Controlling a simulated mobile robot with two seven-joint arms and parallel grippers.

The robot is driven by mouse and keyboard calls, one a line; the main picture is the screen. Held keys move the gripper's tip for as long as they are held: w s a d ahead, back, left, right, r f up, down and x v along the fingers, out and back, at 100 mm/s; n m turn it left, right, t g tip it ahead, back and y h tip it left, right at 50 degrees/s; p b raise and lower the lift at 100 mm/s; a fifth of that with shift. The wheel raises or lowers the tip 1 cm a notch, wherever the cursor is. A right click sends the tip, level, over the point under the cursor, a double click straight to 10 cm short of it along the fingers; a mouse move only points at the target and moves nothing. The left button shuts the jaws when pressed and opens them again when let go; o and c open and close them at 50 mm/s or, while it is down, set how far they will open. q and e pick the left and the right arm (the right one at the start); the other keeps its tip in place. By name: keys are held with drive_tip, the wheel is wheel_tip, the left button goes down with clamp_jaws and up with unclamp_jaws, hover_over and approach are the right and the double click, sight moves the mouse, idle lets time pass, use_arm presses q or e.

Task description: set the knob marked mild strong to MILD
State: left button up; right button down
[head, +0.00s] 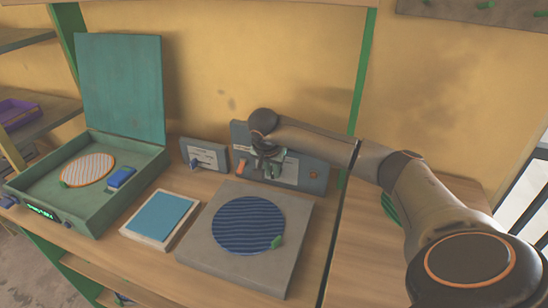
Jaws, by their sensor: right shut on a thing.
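A grey control panel (320,168) with a white label stands against the back wall. My right gripper (268,172) reaches down in front of its middle and is shut on what looks like a knob there. The fingers and wrist hide that knob, so its pointer cannot be seen. An orange knob (241,166) sits just left of the gripper on the same panel, and a small brownish knob (313,174) sits at its right. The label writing is too small to read, so I cannot tell which knob is marked mild strong. My left gripper is not in view.
A smaller panel (211,150) with a blue knob (194,164) stands to the left. A grey slab (205,255) with a round blue ribbed plate (248,224) lies in front. A blue pad (160,214) and an open green box (130,189) stand further left.

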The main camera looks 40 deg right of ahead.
drive_tip(key=g, duration=0.1)
drive_tip(key=w+g+h+p, duration=0.1)
drive_tip(key=g, duration=0.1)
drive_tip(key=shift+a+r+n+h, duration=0.1)
drive_tip(key=shift+a+n+h, duration=0.1)
drive_tip(key=shift+n+h, duration=0.1)
drive_tip(key=shift+f+g+h+b, duration=0.2)
drive_tip(key=shift+g+h+b, duration=0.2)
drive_tip(key=shift+g, duration=0.3)
use_arm(q)
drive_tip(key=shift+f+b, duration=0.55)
drive_tip(key=shift+b, duration=0.55)
use_arm(e)
drive_tip(key=shift+w+a+n+g+h, duration=0.15)
drive_tip(key=shift+n+g+h, duration=0.4)
drive_tip(key=shift+g, duration=0.45)
drive_tip(key=c, duration=0.9)
unclamp_jaws()
drive_tip(key=shift+f, duration=0.1)
drive_tip(key=shift+o, duration=0.2)
